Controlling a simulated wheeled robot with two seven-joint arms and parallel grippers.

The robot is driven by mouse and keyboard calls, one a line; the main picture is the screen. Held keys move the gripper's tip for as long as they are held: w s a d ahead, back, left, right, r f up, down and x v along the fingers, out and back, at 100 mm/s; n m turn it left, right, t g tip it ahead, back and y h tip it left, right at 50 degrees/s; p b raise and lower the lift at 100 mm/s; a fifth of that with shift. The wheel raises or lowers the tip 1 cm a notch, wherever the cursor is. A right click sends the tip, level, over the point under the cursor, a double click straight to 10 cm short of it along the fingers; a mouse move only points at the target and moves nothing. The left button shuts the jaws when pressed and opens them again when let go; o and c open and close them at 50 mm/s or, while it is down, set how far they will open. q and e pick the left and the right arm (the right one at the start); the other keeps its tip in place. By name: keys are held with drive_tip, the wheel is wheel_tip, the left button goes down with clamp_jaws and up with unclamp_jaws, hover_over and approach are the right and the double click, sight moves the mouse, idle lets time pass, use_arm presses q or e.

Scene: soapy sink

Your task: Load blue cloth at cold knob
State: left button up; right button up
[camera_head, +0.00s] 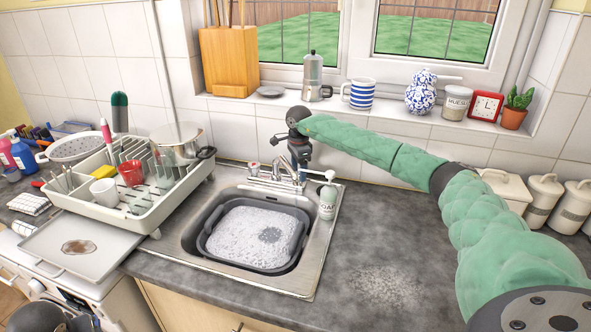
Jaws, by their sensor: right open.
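The tap (277,173) stands behind the sink. A knob with a red mark (253,168) is at its left end. The cold knob cannot be made out clearly, as my right gripper is close to the tap's right end. My right gripper (300,172) points down there and is open; its fingertips are small and dark, and whether they touch the tap cannot be told. No blue cloth can be made out for sure.
A grey basin of suds (213,213) sits in the steel sink. A soap bottle (327,201) stands just right of the tap. A dish rack (158,213) is left of the sink. The windowsill behind holds a striped mug (361,95) and a moka pot (313,78). The right counter is mostly clear.

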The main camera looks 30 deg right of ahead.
use_arm(q)
drive_tip(key=shift+f, duration=0.3)
use_arm(e)
drive_tip(key=shift+r, duration=0.55)
use_arm(q)
wheel_tip(320, 180, down, 3)
drive_tip(key=b, duration=0.3)
drive_tip(key=shift+b, duration=0.3)
use_arm(e)
wheel_tip(320, 180, up, 11)
drive_tip(key=shift+w, duration=0.1)
